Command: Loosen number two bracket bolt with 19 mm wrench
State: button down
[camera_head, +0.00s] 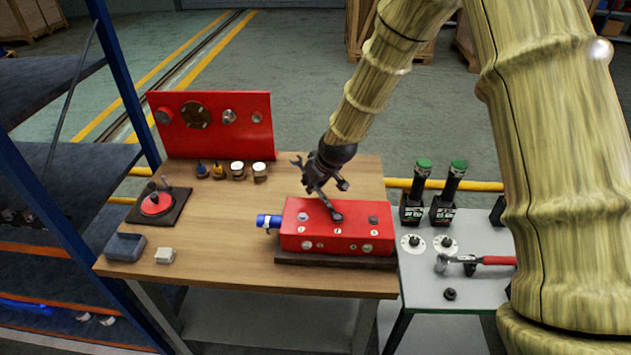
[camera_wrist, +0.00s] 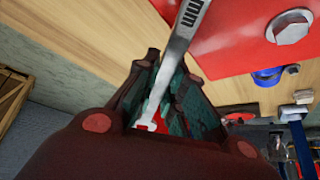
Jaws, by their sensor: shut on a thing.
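A red block (camera_head: 300,237) sits on a dark base on the wooden bench. Its top carries bolts: one at the left (camera_head: 303,216), one at the right (camera_head: 373,220), and a middle spot covered by the wrench's lower end. My gripper (camera_head: 322,182) is above the block, shut on a steel wrench (camera_head: 327,203) that slants down to the middle bolt position. I cannot tell whether the wrench is seated on the bolt. In the wrist view the wrench (camera_wrist: 187,30) runs between the fingers (camera_wrist: 165,85), its far end out of frame. A hex bolt (camera_wrist: 290,27) shows on the red surface.
A blue cylinder (camera_head: 268,221) projects from the block's left side. A red panel (camera_head: 225,125) stands at the bench's back, with small containers before it. A grey side table (camera_head: 470,235) at right holds two green-topped tools and a red-handled tool (camera_head: 490,260).

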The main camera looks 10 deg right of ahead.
dwell(0.3)
jog(key=shift+r+p, duration=0.35)
jog(key=shift+r, duration=0.15)
jog(key=shift+w+d+r+m+h, duration=0.1)
jog(key=shift+w+d+m+h, duration=0.15)
jog(key=shift+d+m+h, duration=0.6)
jog(key=shift+w+d+m+h, duration=0.2)
jog(key=shift+d+m+h, duration=0.05)
jog(key=shift+d+m, duration=1.1)
jog(key=shift+d, duration=0.15)
jog(key=shift+f, duration=0.6)
